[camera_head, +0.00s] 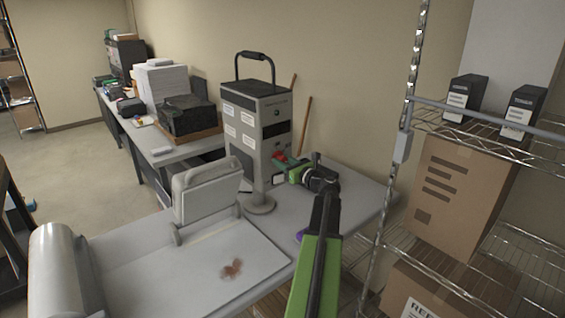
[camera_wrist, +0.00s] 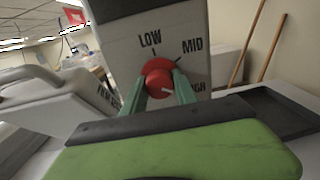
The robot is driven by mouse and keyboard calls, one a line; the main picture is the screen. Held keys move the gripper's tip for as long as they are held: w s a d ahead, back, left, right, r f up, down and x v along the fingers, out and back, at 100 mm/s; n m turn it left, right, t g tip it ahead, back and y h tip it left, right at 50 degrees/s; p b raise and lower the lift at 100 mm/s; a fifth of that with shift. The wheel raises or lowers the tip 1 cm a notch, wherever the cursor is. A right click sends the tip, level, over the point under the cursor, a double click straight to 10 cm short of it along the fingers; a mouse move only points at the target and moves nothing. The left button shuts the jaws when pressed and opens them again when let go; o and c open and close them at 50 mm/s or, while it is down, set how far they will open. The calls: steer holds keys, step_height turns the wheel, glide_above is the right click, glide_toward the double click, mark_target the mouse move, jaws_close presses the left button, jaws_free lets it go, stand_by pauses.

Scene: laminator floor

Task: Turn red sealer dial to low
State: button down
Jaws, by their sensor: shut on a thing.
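The red sealer dial (camera_wrist: 158,78) is on the grey face of the sealer, below a LOW label and left of a MID label. A third label to its lower right is partly hidden by a finger. A small white mark shows on the dial's lower right part, away from LOW. My gripper (camera_wrist: 158,88) is shut on the dial, one green finger on each side. In the head view, the tall grey sealer (camera_head: 262,118) with a black top handle stands on the table, and my gripper (camera_head: 281,160) reaches its right side. The dial is mostly hidden there.
A grey press-like machine (camera_head: 205,190) stands left of the sealer on the table (camera_head: 350,190). A wire shelf (camera_head: 500,150) with cardboard boxes (camera_head: 455,190) is close on the right. Two wooden sticks (camera_head: 305,125) lean on the wall behind.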

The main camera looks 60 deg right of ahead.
steer(key=shift+n, duration=0.4)
steer(key=n, duration=0.5)
steer(key=shift+n, duration=0.3)
steer(key=n, duration=1.1)
steer(key=shift+d+n, duration=0.1)
steer(key=shift+n, duration=0.3)
steer(key=n, duration=0.5)
steer(key=shift+r+n, duration=0.1)
steer(key=shift+n, duration=0.2)
steer(key=c, duration=1)
jaws_free()
